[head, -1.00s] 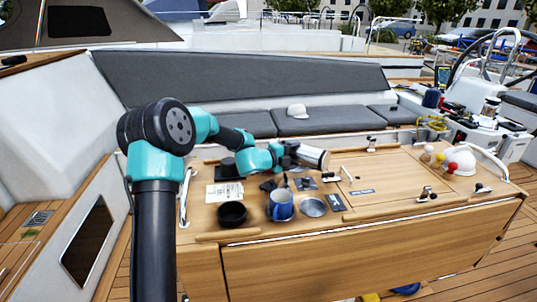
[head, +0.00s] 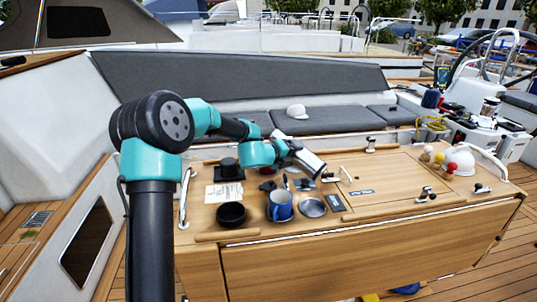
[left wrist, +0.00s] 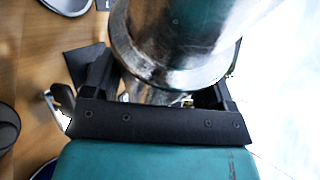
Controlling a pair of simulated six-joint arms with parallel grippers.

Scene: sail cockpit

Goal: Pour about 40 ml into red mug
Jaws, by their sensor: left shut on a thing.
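My left gripper (head: 292,150) is shut on a shiny metal vessel (head: 312,164). The vessel is held above the table, tilted, with its far end pointing down to the right in the head view. In the left wrist view the metal vessel (left wrist: 175,35) fills the space between the dark jaws (left wrist: 160,95); its mouth and contents cannot be made out. A blue mug (head: 280,208) stands upright on the table, in front of and left of the held vessel. My right gripper is not in view.
A black bowl (head: 231,214) stands left of the blue mug, and a round metal dish (head: 312,207) lies right of it. A paper card (head: 223,193) lies behind the bowl. Red, yellow and white balls (head: 451,168) sit at the far right. The table's middle right is mostly clear.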

